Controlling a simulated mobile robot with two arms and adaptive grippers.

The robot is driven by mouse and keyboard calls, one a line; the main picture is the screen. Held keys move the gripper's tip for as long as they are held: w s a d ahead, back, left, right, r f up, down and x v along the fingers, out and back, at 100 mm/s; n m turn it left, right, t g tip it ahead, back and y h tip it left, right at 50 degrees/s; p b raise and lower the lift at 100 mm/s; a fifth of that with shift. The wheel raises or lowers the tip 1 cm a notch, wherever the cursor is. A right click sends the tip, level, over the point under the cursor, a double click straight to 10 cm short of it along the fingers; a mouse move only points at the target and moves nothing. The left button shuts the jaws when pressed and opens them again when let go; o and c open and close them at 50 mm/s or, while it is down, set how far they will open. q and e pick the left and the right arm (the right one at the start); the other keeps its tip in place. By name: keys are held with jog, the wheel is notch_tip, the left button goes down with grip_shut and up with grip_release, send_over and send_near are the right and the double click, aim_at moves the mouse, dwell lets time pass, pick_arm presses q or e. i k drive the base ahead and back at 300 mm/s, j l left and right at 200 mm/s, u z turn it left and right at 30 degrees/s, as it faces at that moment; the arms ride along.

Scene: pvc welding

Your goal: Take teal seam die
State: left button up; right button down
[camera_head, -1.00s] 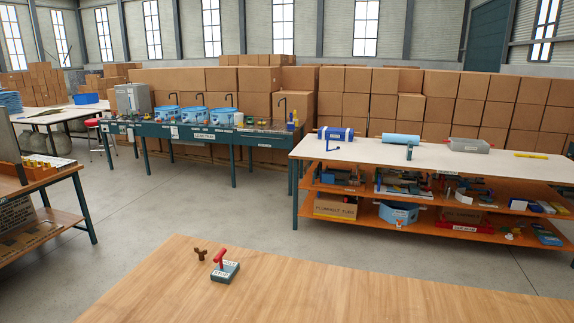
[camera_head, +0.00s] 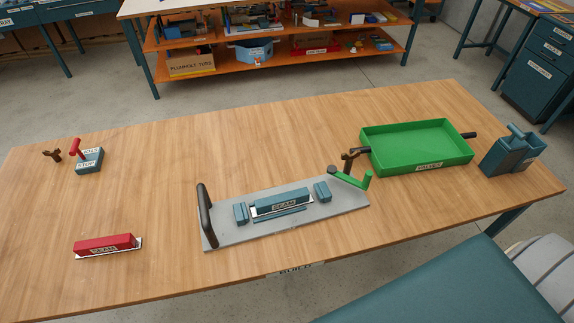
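The teal seam die (camera_head: 281,203), with a white SEAM label, sits in the middle of a grey plate (camera_head: 232,233) on the wooden table. A teal block stands at each end of it. The plate has a black upright handle (camera_head: 205,214) at its left end and a green lever (camera_head: 351,178) at its right end. A red seam die (camera_head: 105,244), also labelled SEAM, lies apart on the table to the left. Neither of my grippers shows in the head view.
A green VALVES tray (camera_head: 418,166) with dark handles and a teal caddy (camera_head: 512,150) stand at the right. A STOP block with a red lever (camera_head: 88,160) and a small brown piece (camera_head: 52,155) are at the left. The wooden table (camera_head: 150,195) is clear between them.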

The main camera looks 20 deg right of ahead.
aim_at(267, 206)
jog(key=z, duration=0.7)
jog(key=l+u, duration=0.4)
jog(key=k+l+u, duration=0.15)
jog(key=l+u, duration=0.2)
jog(key=k+l+u, duration=0.15)
jog(key=l+u, duration=0.25)
jog(key=l, duration=0.15)
jog(key=k+l+u, duration=0.2)
jog(key=l+u, duration=0.15)
